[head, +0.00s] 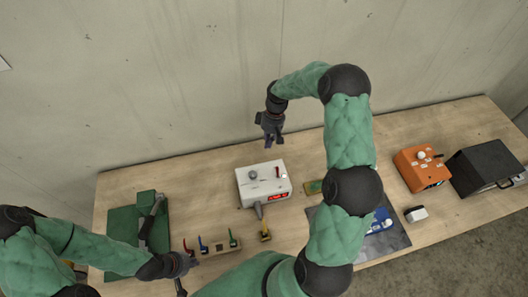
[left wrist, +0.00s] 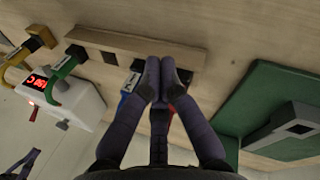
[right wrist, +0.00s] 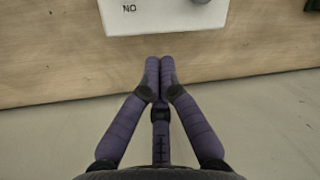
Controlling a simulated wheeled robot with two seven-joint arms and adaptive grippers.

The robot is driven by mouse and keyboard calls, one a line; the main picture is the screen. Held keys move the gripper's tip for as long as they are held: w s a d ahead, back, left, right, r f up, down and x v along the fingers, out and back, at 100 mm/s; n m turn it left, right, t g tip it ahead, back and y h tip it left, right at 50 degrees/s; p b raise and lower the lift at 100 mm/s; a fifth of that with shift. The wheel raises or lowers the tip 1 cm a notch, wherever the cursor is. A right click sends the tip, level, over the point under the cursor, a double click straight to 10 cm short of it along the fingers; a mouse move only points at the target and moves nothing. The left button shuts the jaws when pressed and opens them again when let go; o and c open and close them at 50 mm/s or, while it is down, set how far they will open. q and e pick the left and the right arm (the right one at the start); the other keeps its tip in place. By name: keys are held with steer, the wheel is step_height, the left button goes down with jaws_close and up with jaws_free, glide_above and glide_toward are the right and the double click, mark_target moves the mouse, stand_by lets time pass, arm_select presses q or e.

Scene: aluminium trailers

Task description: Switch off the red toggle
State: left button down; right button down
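A white box (head: 262,181) with a red lit display (head: 278,196) stands mid-table. A small dark reddish toggle (head: 277,172) stands on its top; in the left wrist view a red lever (left wrist: 33,113) shows on the box (left wrist: 75,115). My right gripper (head: 270,139) is shut and empty, behind the box near the wall. The right wrist view shows the box's edge (right wrist: 165,18) with lettering beyond the fingertips (right wrist: 160,72); the toggle is not visible there. My left gripper (left wrist: 163,76) is shut, over the rack of coloured handles at front left, with nothing visible in it.
A wooden rack (head: 215,250) carries red, blue and green handles; a yellow-handled tool (head: 264,230) stands beside it. A green device (head: 130,235) is at left. An orange box (head: 420,168) and black case (head: 490,170) are at right. My right arm crosses above the table.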

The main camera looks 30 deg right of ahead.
mark_target(263, 166)
arm_select(q)
steer(key=shift+s+r, duration=0.1)
steer(key=shift+s, duration=0.15)
arm_select(e)
steer(key=shift+s+r, duration=0.15)
steer(key=shift+s, duration=0.05)
